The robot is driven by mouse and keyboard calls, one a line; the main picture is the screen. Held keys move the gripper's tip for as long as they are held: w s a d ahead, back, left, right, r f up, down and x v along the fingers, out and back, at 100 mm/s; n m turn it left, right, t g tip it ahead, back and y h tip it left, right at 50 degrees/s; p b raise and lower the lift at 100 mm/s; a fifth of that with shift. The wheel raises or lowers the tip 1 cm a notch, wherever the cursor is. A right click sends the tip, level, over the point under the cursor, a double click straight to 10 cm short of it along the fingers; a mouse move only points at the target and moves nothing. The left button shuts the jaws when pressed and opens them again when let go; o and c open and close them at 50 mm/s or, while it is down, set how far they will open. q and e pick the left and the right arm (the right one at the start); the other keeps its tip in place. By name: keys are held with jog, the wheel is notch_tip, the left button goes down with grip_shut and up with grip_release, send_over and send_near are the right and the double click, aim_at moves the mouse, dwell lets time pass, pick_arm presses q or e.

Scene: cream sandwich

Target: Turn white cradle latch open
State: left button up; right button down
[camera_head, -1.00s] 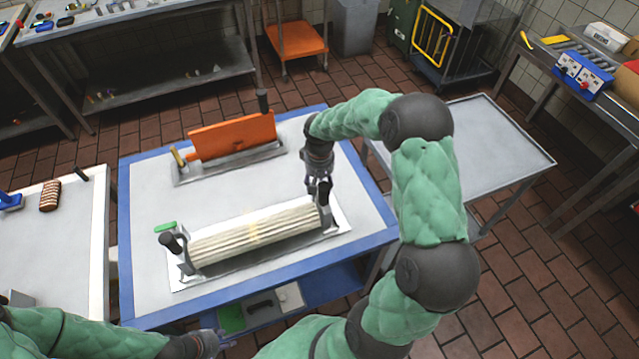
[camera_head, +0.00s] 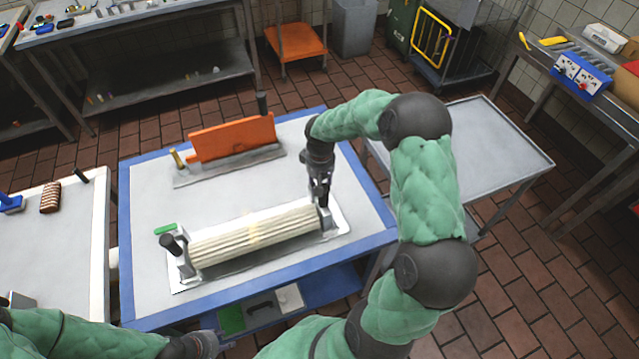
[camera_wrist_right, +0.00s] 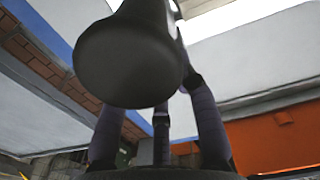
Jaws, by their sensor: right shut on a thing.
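The white cradle (camera_head: 178,280) holds a white ribbed roll (camera_head: 250,236) lying across the near part of the table. A metal end bracket with a latch (camera_head: 325,216) stands at the cradle's right end. My right gripper (camera_head: 320,192) comes down over this end and is shut on the dark latch handle. In the right wrist view a large dark rounded knob (camera_wrist_right: 128,60) fills the space in front of the fingers and hides much of them. The latch's exact angle is hidden. My left gripper (camera_head: 205,345) is low at the bottom left edge, away from the cradle; its fingers are unclear.
An orange block in a metal cradle (camera_head: 232,136) stands farther back on the blue-edged table (camera_head: 128,215). A black knob (camera_head: 172,244) and a green piece (camera_head: 165,229) are at the white cradle's left end. The table's middle is clear.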

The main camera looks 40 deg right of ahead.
jog(key=shift+w+d+n+p, duration=0.55)
jog(key=shift+n+p, duration=0.6)
jog(key=shift+n, duration=1.6)
jog(key=shift+w+d+n+p, duration=0.5)
jog(key=shift+n+p, duration=0.65)
jog(key=shift+n, duration=1.55)
jog(key=shift+w+d+n+p, duration=0.4)
jog(key=shift+d+n+p, duration=0.55)
jog(key=shift+n, duration=1.8)
jog(key=shift+a, duration=0.25)
jog(key=c, duration=0.9)
grip_release()
jog(key=shift+w, duration=0.1)
jog(key=shift+c, duration=0.2)
